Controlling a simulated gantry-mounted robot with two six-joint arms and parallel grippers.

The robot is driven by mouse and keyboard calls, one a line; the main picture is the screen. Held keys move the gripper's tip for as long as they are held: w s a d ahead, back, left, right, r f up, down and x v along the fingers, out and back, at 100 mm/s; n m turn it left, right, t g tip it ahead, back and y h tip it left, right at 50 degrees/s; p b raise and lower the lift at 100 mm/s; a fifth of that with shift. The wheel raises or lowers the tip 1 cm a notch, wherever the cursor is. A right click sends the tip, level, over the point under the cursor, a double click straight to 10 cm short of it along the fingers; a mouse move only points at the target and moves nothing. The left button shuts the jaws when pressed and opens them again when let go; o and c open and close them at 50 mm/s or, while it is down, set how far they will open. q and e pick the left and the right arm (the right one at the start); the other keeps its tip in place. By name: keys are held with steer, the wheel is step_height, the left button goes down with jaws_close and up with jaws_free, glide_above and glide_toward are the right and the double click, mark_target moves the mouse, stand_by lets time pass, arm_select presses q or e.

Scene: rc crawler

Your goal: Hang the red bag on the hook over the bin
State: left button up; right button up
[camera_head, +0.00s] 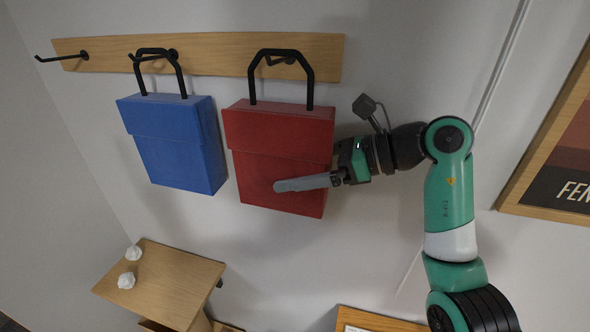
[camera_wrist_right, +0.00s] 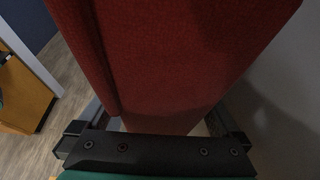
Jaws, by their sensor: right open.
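The red bag (camera_head: 275,145) hangs by its black handle (camera_head: 310,85) at the right hook (camera_head: 283,60) of the wooden rail. My right gripper (camera_head: 305,183) is open at the bag's lower right side, with one grey finger across its front; the other finger is hidden behind the bag. In the right wrist view the red bag (camera_wrist_right: 170,65) fills the space between the two fingers. The left hook (camera_head: 60,57) is bare. I cannot make out a bin for certain. My left gripper is not in view.
A blue bag (camera_head: 175,145) hangs at the middle hook, close to the red bag. The wooden rail (camera_head: 225,50) is on the wall. A wooden stand (camera_head: 170,280) with two white crumpled pieces (camera_head: 127,280) is at lower left. A framed picture (camera_head: 560,150) is at right.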

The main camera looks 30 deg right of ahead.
steer(key=b+v, duration=0.2)
steer(key=v, duration=0.8)
steer(key=shift+d+b, duration=0.15)
steer(key=shift+b, duration=0.2)
steer(key=shift+s+d+r, duration=0.2)
steer(key=shift+s, duration=0.1)
